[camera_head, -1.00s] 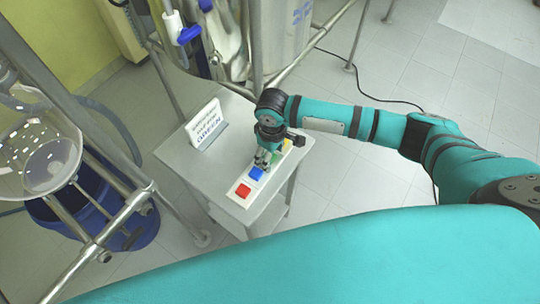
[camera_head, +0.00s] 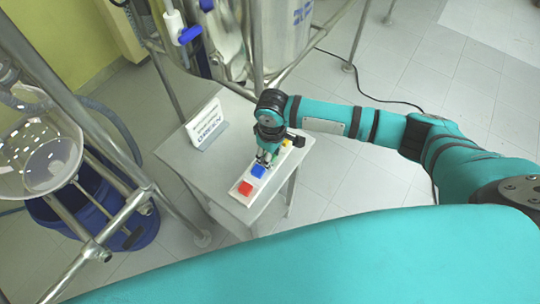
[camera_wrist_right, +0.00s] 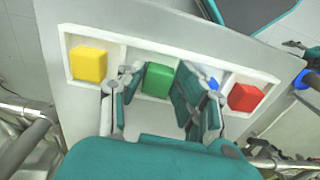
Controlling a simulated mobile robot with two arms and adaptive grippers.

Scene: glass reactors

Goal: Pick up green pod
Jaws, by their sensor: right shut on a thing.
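The green pod (camera_wrist_right: 158,79) is a green block in a white tray (camera_wrist_right: 137,51), between the yellow and blue blocks. My right gripper (camera_wrist_right: 153,88) is shut on it, with one finger on each side. In the head view, my right gripper (camera_head: 266,156) points down over the tray (camera_head: 243,197) and mostly hides the green pod. The pod still looks low in its slot; I cannot tell whether it is lifted. My left gripper is not in view.
A yellow block (camera_wrist_right: 88,63), a mostly hidden blue block (camera_wrist_right: 213,83) and a red block (camera_wrist_right: 246,97) sit in the tray. A white sign (camera_head: 205,124) stands on the metal table (camera_head: 180,160). Metal frames and glassware stand behind and to the left.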

